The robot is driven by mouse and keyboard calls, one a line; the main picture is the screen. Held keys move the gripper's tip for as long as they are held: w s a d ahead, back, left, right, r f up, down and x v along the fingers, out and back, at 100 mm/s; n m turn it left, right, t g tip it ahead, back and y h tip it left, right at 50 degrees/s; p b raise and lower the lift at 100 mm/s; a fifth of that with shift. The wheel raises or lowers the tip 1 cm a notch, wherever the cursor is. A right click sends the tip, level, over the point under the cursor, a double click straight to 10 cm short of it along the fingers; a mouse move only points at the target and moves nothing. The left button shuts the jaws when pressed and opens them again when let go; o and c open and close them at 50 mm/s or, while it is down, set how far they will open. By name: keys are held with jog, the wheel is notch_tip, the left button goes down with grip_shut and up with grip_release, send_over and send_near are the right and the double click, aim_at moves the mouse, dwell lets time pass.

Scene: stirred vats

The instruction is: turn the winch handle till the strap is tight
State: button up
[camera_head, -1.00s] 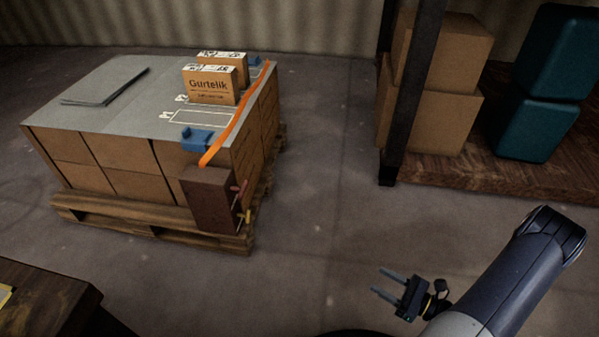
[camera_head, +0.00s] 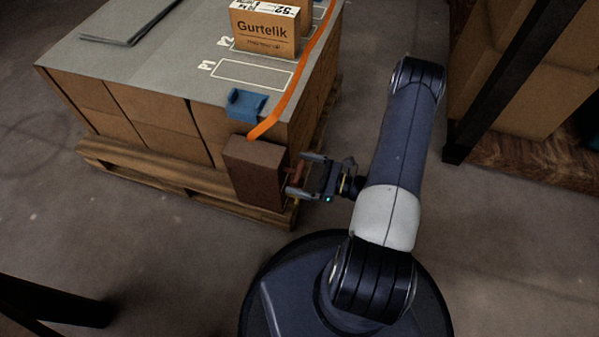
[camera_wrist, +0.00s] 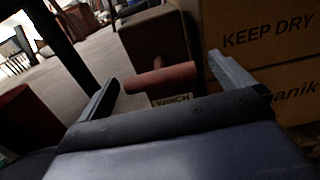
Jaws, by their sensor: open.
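The winch is a brown box (camera_head: 255,172) at the near right corner of the pallet load. Its reddish handle (camera_wrist: 162,78) lies between the two spread fingers of my gripper (camera_wrist: 172,80) in the wrist view, apart from both as far as I can tell. In the head view my gripper (camera_head: 304,174) is open at the right side of the brown box, and its fingers partly hide the handle (camera_head: 298,170). The orange strap (camera_head: 292,85) runs from above the box over the load's right edge. Whether it is slack is hard to tell.
A blue corner piece (camera_head: 246,103) sits on the load's grey top sheet (camera_head: 185,50). A Gurtelik carton (camera_head: 264,30) stands behind it. The wooden pallet (camera_head: 150,180) is below. A dark rack post (camera_head: 510,80) stands to the right, with clear floor between.

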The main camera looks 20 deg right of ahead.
jog(key=shift+w+a, duration=0.35)
jog(key=shift+a, duration=0.2)
jog(key=c, duration=0.7)
